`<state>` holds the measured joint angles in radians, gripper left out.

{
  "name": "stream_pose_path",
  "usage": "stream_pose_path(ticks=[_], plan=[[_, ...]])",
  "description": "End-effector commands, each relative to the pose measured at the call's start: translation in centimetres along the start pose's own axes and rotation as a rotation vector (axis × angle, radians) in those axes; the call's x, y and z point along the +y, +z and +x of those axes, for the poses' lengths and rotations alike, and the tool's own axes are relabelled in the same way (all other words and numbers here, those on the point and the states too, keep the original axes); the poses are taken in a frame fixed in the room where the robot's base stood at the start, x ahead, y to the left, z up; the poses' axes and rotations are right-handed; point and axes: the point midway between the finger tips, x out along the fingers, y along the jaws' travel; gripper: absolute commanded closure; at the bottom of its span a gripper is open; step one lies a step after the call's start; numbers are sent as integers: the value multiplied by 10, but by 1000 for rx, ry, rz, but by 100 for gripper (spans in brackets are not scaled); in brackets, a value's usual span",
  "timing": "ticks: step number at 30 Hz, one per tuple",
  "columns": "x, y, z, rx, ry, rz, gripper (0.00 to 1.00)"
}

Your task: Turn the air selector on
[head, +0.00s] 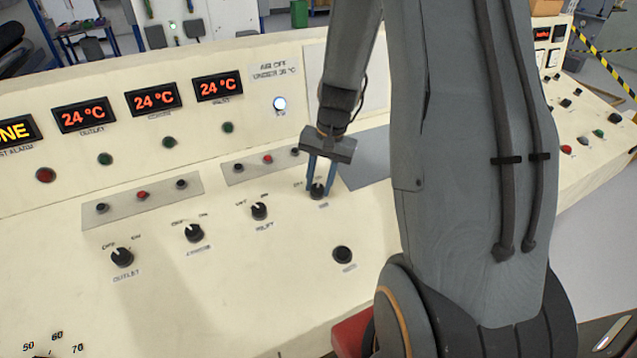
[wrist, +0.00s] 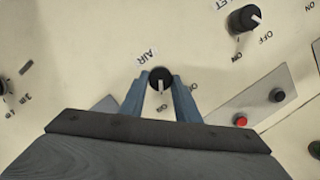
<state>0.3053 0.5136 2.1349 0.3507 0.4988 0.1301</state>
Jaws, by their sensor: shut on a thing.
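The air selector (head: 318,191) is a black round knob at the right end of the knob row on the cream console. In the wrist view the knob (wrist: 160,76) has "AIR" printed above it, upside down, and its white pointer line points down toward a small label that looks like "ON". My gripper (head: 319,182) reaches down onto the knob in the head view. In the wrist view its two blue fingers (wrist: 160,92) are shut on the knob, one on each side. The fingers partly cover the right-hand label.
Similar inlet (head: 260,212), chamber-row (head: 194,234) and outlet (head: 122,257) knobs lie to the left. A black button (head: 342,255) sits in front. Small-button strips (head: 142,200) lie behind the knobs. A lit white lamp (head: 280,104) and red 24 °C displays (head: 218,86) are on the upright panel.

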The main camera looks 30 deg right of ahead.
Motion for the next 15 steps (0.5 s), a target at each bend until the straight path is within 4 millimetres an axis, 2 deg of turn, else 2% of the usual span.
stream_pose_path(ticks=[11, 12, 15], plan=[[-1, -2, -2, 5, -3, 6, 93], [-1, -2, -2, 5, -3, 6, 68], [-1, -2, -1, 4, -3, 6, 52]])
